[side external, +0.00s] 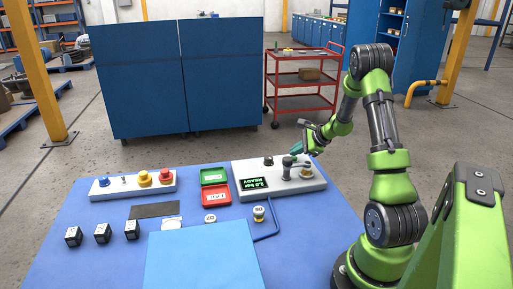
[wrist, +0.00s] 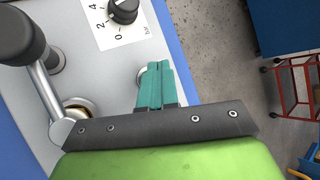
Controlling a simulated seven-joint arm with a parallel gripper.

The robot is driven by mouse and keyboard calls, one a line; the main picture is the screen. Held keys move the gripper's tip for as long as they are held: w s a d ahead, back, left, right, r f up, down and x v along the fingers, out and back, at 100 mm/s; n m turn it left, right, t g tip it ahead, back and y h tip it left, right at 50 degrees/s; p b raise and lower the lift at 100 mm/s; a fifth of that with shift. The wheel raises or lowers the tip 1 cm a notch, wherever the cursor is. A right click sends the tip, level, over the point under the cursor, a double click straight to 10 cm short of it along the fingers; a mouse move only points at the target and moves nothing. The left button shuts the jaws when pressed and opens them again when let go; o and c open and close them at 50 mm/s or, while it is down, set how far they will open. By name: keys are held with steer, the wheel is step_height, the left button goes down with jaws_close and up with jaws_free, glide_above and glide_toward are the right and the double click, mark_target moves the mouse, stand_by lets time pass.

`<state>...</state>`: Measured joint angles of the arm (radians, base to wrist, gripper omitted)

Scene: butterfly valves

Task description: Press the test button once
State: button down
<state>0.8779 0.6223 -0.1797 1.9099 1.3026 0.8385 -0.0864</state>
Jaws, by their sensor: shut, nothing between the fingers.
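The light grey test unit (side external: 240,168) stands at the back right of the blue table, with a lit display (side external: 254,183) reading about "2.0 bar READY". My gripper (side external: 296,150) is over its right part. In the wrist view, my teal fingers (wrist: 154,66) are together and empty, their tips over the panel near its edge. A small grey round part shows partly behind the fingertips; I cannot tell whether it is the test button or whether they touch it. A black pressure dial (wrist: 123,10) and a lever with a black knob (wrist: 20,38) are left of the fingers.
A green tray (side external: 214,175) and a red tray (side external: 217,195) are left of the unit. A white control box (side external: 130,184) with coloured buttons stands farther left. Several black cubes (side external: 102,233), a raised blue panel (side external: 205,258) and small valve parts (side external: 258,213) are in front.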

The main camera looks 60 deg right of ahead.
mark_target(296, 158)
steer(key=shift+f, duration=0.45)
stand_by(0.8)
steer(key=shift+r, duration=0.9)
steer(key=shift+r, duration=2.5)
